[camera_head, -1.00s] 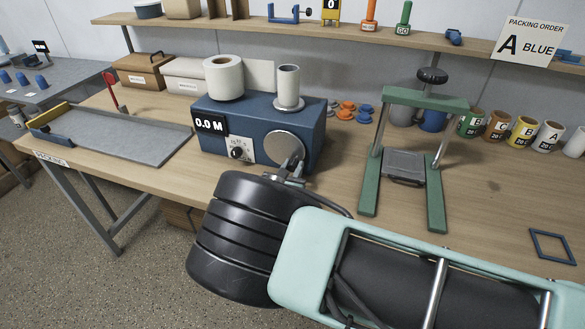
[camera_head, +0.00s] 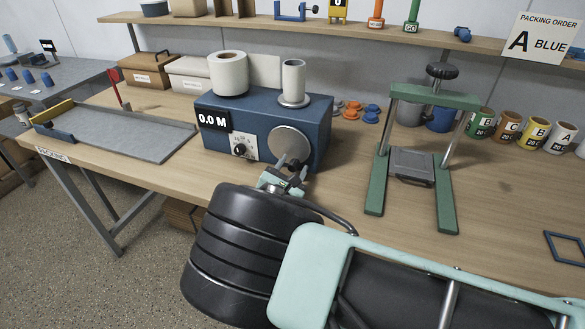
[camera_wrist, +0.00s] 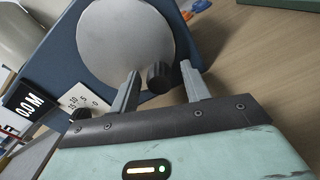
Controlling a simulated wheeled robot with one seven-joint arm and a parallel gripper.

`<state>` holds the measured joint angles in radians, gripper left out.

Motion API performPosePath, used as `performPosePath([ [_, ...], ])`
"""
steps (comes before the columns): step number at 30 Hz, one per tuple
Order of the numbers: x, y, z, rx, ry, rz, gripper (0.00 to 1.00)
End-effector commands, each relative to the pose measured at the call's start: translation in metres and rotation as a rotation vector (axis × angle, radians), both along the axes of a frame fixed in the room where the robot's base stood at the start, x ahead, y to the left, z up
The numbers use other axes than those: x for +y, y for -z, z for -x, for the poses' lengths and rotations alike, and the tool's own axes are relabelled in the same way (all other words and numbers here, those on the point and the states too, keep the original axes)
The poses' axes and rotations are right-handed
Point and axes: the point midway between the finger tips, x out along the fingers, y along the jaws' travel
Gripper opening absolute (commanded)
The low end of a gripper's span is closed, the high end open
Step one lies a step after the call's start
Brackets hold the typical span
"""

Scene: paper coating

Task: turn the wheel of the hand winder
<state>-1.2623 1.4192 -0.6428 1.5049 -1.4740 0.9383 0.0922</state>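The hand winder (camera_head: 262,137) is a blue box on the table with a "0.0 M" display (camera_head: 214,121) on its front. Its wheel (camera_head: 290,142) is a round grey disc; it fills the upper middle of the wrist view (camera_wrist: 122,45). A dark knob (camera_wrist: 160,76) stands out from the wheel's lower right part. My gripper (camera_wrist: 160,82) is open, with one finger on each side of the knob and a gap showing on both sides.
A white roll (camera_head: 228,73) and a pale core on a spindle (camera_head: 293,81) stand on top of the winder. A grey tray (camera_head: 125,135) lies to the left. A green press frame (camera_head: 425,150) stands to the right.

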Motion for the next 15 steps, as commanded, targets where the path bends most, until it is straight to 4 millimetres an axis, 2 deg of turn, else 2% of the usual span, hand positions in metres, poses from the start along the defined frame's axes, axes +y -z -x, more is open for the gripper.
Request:
performPosePath([
  [5, 0.001, 0.000, 0.003, 0.000, -0.001, 0.000, 0.47],
  [8, 0.005, 0.001, 0.012, 0.000, 0.000, 0.000, 0.47],
  [15, 0.023, 0.002, 0.059, 0.000, -0.003, 0.000, 0.47],
])
